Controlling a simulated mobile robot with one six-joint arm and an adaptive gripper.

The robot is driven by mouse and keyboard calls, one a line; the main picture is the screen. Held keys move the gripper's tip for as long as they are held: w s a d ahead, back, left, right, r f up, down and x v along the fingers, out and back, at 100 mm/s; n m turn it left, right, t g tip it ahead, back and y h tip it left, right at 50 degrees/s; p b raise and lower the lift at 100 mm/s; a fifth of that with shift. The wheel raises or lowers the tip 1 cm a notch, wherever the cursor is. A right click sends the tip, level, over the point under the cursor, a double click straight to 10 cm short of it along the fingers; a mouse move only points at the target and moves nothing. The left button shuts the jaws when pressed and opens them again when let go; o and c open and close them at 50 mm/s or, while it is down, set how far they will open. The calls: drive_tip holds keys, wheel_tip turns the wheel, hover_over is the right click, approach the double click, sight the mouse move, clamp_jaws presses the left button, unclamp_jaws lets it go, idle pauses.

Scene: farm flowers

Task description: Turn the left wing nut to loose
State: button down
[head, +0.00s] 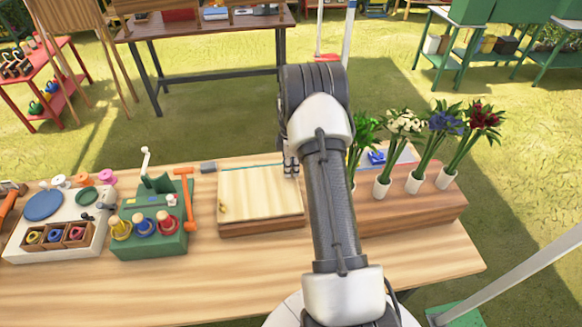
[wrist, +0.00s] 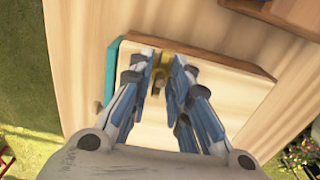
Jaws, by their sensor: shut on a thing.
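A pale wooden press board (head: 260,190) lies on the table, and it also shows in the wrist view (wrist: 205,80). A small brass wing nut (head: 222,208) sits at its near left corner in the head view. My gripper (head: 291,167) is over the board's far right corner, partly hidden by my arm. In the wrist view my gripper (wrist: 163,62) has its fingers closed on both sides of another brass wing nut (wrist: 159,76), at the board's edge. The fingers hide part of this nut, so its wing angle is hard to tell.
A green stand (head: 150,225) with several colored knobs and a white tray station (head: 60,215) stand to the left. A brown block (head: 415,200) with several flower vases stands to the right. Bare table lies in front of the board.

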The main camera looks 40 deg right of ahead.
drive_tip(key=c, duration=1.5)
unclamp_jaws()
drive_tip(key=shift+o, duration=0.2)
wheel_tip(320, 180, up, 12)
